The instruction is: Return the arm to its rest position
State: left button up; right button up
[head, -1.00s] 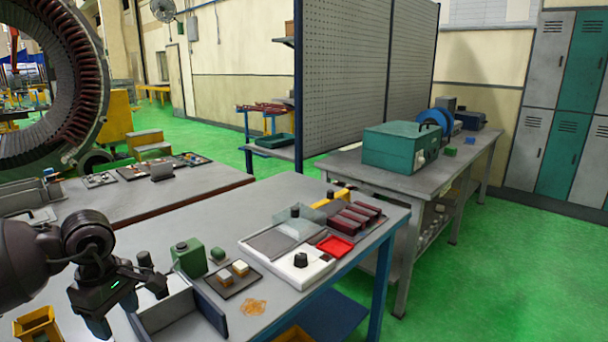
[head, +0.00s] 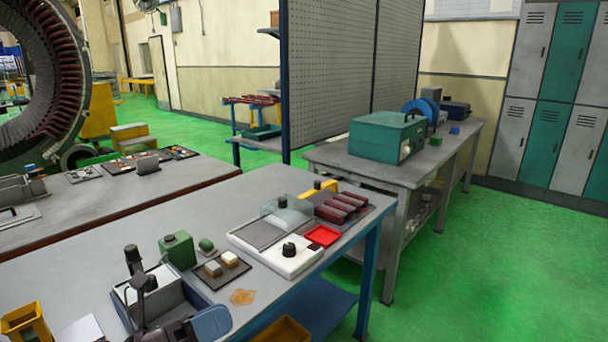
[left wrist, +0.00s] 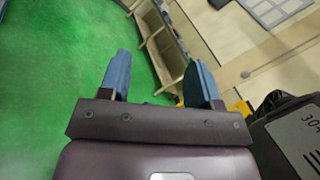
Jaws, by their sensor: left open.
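My left gripper (head: 175,320) shows only in part at the bottom edge of the head view, in front of the grey open bin (head: 122,300) on the near table. Most of that arm is out of the frame. In the left wrist view its two blue-grey fingers (left wrist: 158,78) are apart with nothing between them. Green floor and a wall show past them. My right gripper is in neither view.
The near table (head: 120,230) holds a green container (head: 178,250), a dark plate with small blocks (head: 223,269), a white tray (head: 290,265) and a yellow box (head: 27,325). A teal case (head: 385,137) stands on the bench behind. Green floor is clear at right.

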pick_arm(q)
jog(key=s+a+f+n+t+y, duration=0.1)
jog(key=a+f+n+t+y, duration=0.2)
jog(key=n+y, duration=0.45)
jog(key=s+a+f+n+t+y, duration=0.1)
jog(key=a+f+n+y, duration=0.35)
jog(key=n, duration=0.65)
jog(key=a+f+n+t+y, duration=0.1)
jog(key=a+n+t+y, duration=0.2)
jog(key=a+n+y, duration=0.5)
jog(key=s+f+n+g+h, duration=0.1)
jog(key=s+f+n+g, duration=0.6)
jog(key=s, duration=0.4)
jog(key=s+f+n+g+h, duration=0.1)
jog(key=s+f+n+g, duration=0.55)
jog(key=s, duration=0.35)
jog(key=w+d+f+m+t, duration=0.1)
jog(key=w+f+t, duration=0.6)
jog(key=f, duration=0.3)
jog(key=shift+w+t, duration=0.15)
jog(key=shift+t, duration=0.4)
